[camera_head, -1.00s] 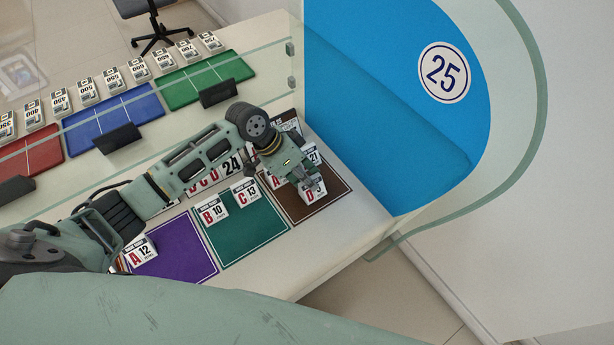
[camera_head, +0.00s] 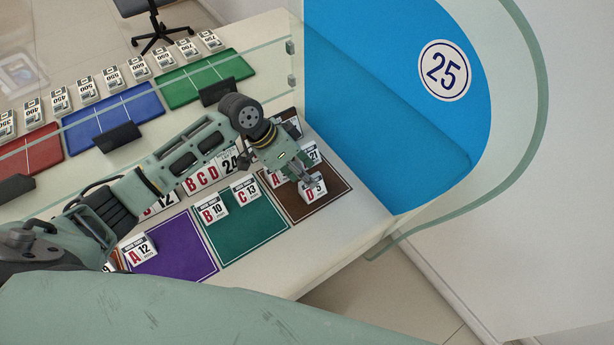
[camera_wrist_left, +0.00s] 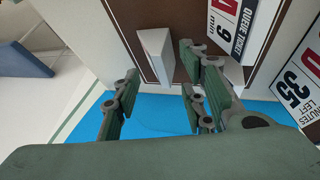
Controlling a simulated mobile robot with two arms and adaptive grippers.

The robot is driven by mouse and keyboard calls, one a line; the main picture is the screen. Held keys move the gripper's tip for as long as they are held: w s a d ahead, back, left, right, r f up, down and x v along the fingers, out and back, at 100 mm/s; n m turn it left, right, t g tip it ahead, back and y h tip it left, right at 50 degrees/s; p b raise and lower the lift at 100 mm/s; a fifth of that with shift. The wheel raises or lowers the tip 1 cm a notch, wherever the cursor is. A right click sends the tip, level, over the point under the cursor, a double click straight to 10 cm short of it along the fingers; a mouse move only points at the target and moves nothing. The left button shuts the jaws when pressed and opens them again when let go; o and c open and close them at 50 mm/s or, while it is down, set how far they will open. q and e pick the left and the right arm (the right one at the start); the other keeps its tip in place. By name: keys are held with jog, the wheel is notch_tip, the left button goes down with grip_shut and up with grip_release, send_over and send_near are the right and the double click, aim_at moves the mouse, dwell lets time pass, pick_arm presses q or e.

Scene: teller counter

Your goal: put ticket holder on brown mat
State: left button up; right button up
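The white ticket holder marked D 5 (camera_head: 313,189) stands on the front part of the brown mat (camera_head: 302,207). My left gripper (camera_head: 304,174) is just above and behind it. In the left wrist view, the white holder (camera_wrist_left: 155,55) shows between and beyond the spread fingers, with a gap on each side. The gripper looks open and empty. The brown mat also shows in the wrist view (camera_wrist_left: 128,25). My right gripper is not in view.
More ticket holders stand at the back of the brown mat, partly hidden by my left arm. Holders B 10 (camera_head: 212,208) and C 13 (camera_head: 245,191) are on the teal mat (camera_head: 245,233). A 12 (camera_head: 139,249) is by the purple mat (camera_head: 178,250). A blue panel (camera_head: 390,110) rises at right.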

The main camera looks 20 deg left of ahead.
pick_arm(q)
jog(key=v, duration=1)
jog(key=shift+b, duration=0.4)
